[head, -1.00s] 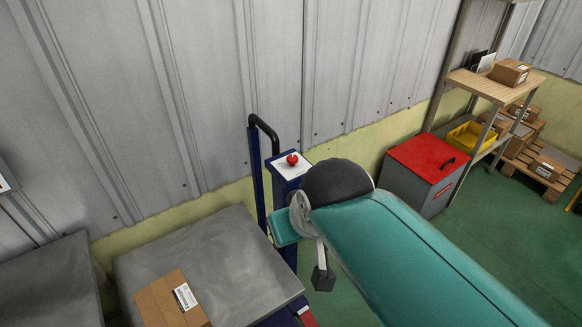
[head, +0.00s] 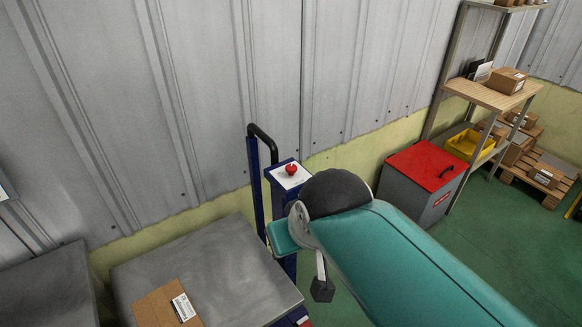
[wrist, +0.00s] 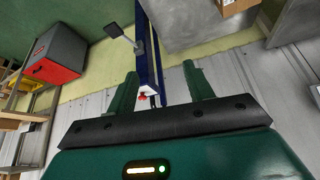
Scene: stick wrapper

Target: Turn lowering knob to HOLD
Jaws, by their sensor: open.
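A red knob (head: 291,169) sits on the white top panel (head: 287,178) of a dark blue lift post, beside a black handle bar. Any lettering and the knob's setting are too small to read. In the wrist view, which looks upside down, the red knob (wrist: 142,97) and the blue post (wrist: 149,50) show between my gripper's fingers, nearer the left one. My gripper (wrist: 160,70) is open and empty, with no clear contact with the knob. In the head view my teal arm reaches close to the post and the gripper is not clearly visible.
A grey lift platform (head: 235,260) with a cardboard box (head: 160,308) lies left of the post. A dark pedal-like block (head: 322,290) hangs on a rod. A red-topped cabinet (head: 425,165) and a shelf (head: 490,95) stand right. A corrugated wall is close behind.

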